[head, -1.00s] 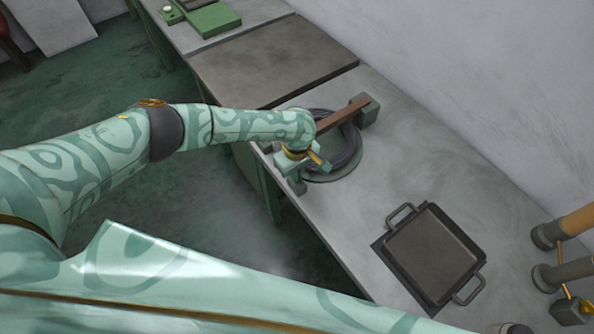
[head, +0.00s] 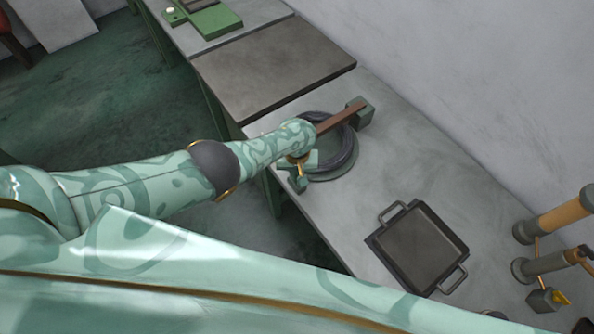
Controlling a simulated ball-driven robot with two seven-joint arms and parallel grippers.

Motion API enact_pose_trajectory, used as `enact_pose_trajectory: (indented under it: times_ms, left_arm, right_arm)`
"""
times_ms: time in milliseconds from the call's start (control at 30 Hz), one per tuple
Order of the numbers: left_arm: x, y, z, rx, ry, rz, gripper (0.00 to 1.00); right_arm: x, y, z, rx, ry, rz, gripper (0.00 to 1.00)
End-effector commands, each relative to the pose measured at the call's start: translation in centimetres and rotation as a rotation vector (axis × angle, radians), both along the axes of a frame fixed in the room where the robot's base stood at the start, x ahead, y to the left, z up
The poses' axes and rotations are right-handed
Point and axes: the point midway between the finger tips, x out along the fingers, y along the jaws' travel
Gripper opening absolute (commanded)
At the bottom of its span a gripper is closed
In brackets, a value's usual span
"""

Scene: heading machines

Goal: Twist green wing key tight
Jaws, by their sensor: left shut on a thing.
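The clamp device stands on the grey bench. It has a dark ring (head: 347,150) on a round green base (head: 345,173), with a brown bar (head: 341,118) across it and a green block (head: 364,109) at the bar's far end. My left gripper (head: 298,168) points down at the bar's near end, by the bench's front edge. It is shut on the green wing key there, which the hand and wrist mostly hide. A green bracket-like piece (head: 297,186) shows just below the jaws. My right gripper is out of view.
A square dark pan (head: 417,247) with two handles sits on the bench to the right. Pipes (head: 552,222) with a small yellow-handled valve (head: 560,297) stand at the far right. A dark flat plate (head: 270,65) and a green box (head: 217,20) lie beyond the device. Bench between device and pan is clear.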

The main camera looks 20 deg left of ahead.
Motion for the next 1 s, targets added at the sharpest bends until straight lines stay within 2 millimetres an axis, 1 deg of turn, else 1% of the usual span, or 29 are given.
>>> enact_pose_trajectory:
  times_ms: [1000]
  left_arm:
    - [0.2,-0.07,0.12,-0.002,-0.006,-0.962,0.0]
  right_arm:
    - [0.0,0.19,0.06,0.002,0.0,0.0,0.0]
